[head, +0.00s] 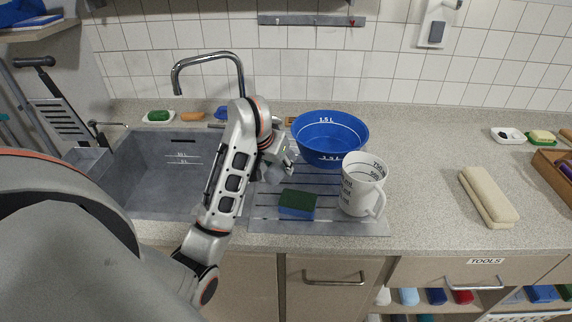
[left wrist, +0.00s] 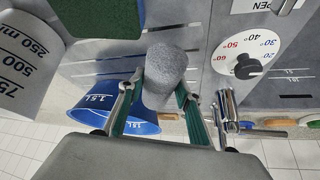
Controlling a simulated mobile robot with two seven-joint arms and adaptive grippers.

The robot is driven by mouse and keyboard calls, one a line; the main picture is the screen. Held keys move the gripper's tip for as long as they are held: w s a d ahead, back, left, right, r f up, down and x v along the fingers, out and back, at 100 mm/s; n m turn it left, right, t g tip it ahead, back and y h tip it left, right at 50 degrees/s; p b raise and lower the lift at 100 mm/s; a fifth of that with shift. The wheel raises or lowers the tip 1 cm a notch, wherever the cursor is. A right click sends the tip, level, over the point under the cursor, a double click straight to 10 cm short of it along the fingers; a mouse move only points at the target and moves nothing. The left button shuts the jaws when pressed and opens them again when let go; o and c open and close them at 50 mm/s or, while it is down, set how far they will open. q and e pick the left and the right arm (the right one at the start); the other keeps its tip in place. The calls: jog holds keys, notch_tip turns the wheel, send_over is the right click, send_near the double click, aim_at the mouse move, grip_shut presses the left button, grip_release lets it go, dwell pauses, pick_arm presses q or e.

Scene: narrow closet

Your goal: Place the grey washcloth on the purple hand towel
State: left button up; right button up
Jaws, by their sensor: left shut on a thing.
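The grey washcloth (left wrist: 165,68) looks like a short rolled cylinder in the left wrist view. My left gripper (left wrist: 160,90) is shut on it, with one finger on each side. In the head view, my left gripper (head: 276,160) is over the left part of the ribbed drainboard, next to the sink, and the washcloth (head: 273,175) shows partly below it. A dark purple item (head: 565,169) lies in a wooden box at the right edge; it may be the purple hand towel, but it is cut off. My right gripper is not in view.
A blue bowl (head: 330,134), a measuring jug (head: 360,186) and a green-blue sponge (head: 297,204) stand on the drainboard close to the gripper. The sink (head: 150,185) and tap (head: 210,57) are left.

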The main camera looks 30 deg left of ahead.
pick_arm(q)
jog(key=shift+w+a+f, duration=0.1)
jog(key=shift+w+f, duration=0.15)
jog(key=shift+w, duration=0.3)
jog(key=shift+w+a+f, duration=0.1)
jog(key=shift+w+f, duration=0.15)
jog(key=shift+w, duration=0.25)
jog(key=w+f, duration=0.2)
jog(key=shift+w+a, duration=0.2)
jog(key=shift+w, duration=0.1)
jog(key=shift+f, duration=0.15)
jog(key=o, duration=1.1)
jog(key=shift+c, duration=0.2)
